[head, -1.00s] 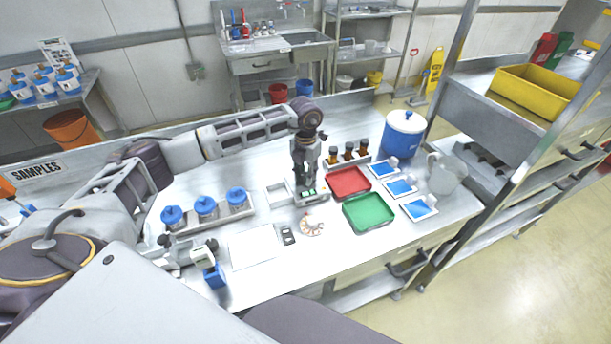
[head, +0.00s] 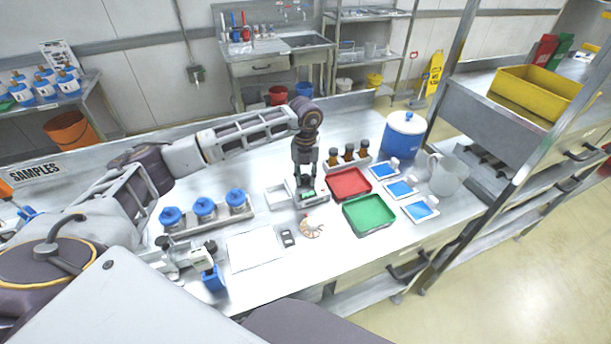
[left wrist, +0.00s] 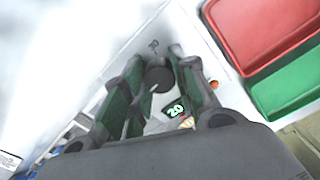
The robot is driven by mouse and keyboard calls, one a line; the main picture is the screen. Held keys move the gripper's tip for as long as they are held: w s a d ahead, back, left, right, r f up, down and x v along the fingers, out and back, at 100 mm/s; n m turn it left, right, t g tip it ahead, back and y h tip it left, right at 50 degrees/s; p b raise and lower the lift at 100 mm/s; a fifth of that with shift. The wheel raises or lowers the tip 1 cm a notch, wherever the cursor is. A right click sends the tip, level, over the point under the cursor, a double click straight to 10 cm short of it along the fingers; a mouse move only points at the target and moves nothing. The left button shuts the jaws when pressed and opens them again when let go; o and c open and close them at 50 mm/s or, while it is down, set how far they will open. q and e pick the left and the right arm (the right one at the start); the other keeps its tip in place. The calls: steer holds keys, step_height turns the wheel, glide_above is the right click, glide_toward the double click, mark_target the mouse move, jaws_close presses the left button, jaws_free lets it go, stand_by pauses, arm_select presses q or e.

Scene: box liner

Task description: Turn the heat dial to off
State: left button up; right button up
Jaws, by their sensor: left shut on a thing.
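The hot plate (head: 313,202) is a small pale device with a lit green display, near the middle of the bench in the head view. My left gripper (head: 306,186) points down over it and covers much of it. In the left wrist view the heat dial (left wrist: 158,74) is a dark round knob between the two fingers of my left gripper (left wrist: 160,84), which is shut on it. The green display (left wrist: 175,110) beside it reads 20. The dial's markings are too small to read. My right gripper is not in view.
A red tray (head: 348,184) and a green tray (head: 369,214) lie right of the hot plate. Amber bottles (head: 349,152) stand behind. Blue-lidded jars (head: 204,207) stand to the left. A white sheet (head: 254,249) and a round paper dial chart (head: 311,226) lie in front.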

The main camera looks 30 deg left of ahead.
mark_target(305, 176)
arm_select(q)
steer(key=o, duration=1.1)
steer(key=shift+c, duration=0.2)
steer(key=shift+r, duration=0.1)
step_height(305, 176, up, 12)
stand_by(0.7)
